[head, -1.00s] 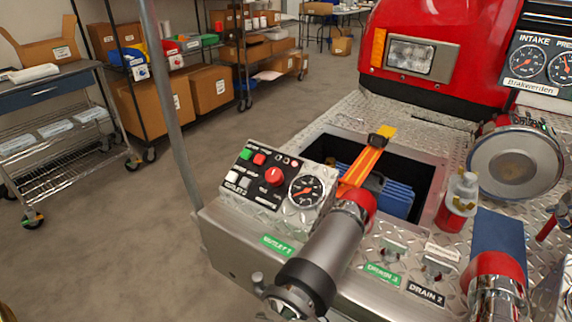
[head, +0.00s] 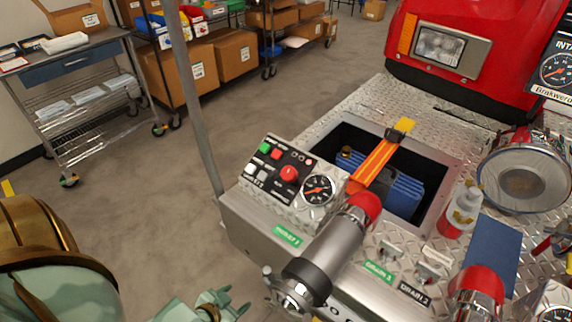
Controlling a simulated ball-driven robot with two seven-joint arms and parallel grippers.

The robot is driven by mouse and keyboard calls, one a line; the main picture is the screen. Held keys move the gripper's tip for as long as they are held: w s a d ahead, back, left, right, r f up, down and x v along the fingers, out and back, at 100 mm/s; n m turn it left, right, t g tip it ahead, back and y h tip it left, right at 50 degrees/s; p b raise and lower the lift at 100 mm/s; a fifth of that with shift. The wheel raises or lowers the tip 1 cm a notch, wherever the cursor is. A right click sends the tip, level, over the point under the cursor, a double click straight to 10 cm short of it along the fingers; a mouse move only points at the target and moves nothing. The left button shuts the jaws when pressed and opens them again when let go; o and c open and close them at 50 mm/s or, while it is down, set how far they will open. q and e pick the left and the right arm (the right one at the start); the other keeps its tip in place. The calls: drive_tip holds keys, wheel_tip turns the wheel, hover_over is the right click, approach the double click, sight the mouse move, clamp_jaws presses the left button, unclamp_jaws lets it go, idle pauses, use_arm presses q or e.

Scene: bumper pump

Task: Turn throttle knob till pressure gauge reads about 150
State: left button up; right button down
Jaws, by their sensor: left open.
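The control panel (head: 262,197) sits on the diamond-plate bumper. Its red throttle knob (head: 289,174) stands between the push buttons and the round black pressure gauge (head: 318,189). The gauge has an orange needle, but the figures are too small to read. My left gripper (head: 222,302) is at the bottom edge, below and left of the panel. It is open, partly cut off by the frame, and apart from the knob. My right gripper is out of view.
A grey outlet pipe with a red end (head: 335,240) lies just right of the panel. A thin grey pole (head: 196,100) rises at its left. An open bin with blue contents (head: 395,190) is behind. Clear floor (head: 150,190) lies to the left.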

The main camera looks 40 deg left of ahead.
use_arm(q)
drive_tip(key=w+a+r+t+p, duration=0.15)
drive_tip(key=w+r, duration=0.25)
drive_tip(key=r, duration=0.4)
drive_tip(key=w+r+t+p, duration=0.1)
drive_tip(key=w+r+t, duration=0.2)
drive_tip(key=w+r, duration=0.35)
drive_tip(key=n+t+h, duration=0.1)
drive_tip(key=n+t, duration=0.1)
drive_tip(key=t, duration=0.2)
approach(285, 178)
drive_tip(key=w+b, duration=0.3)
drive_tip(key=w, duration=0.8)
drive_tip(key=shift+w, duration=0.4)
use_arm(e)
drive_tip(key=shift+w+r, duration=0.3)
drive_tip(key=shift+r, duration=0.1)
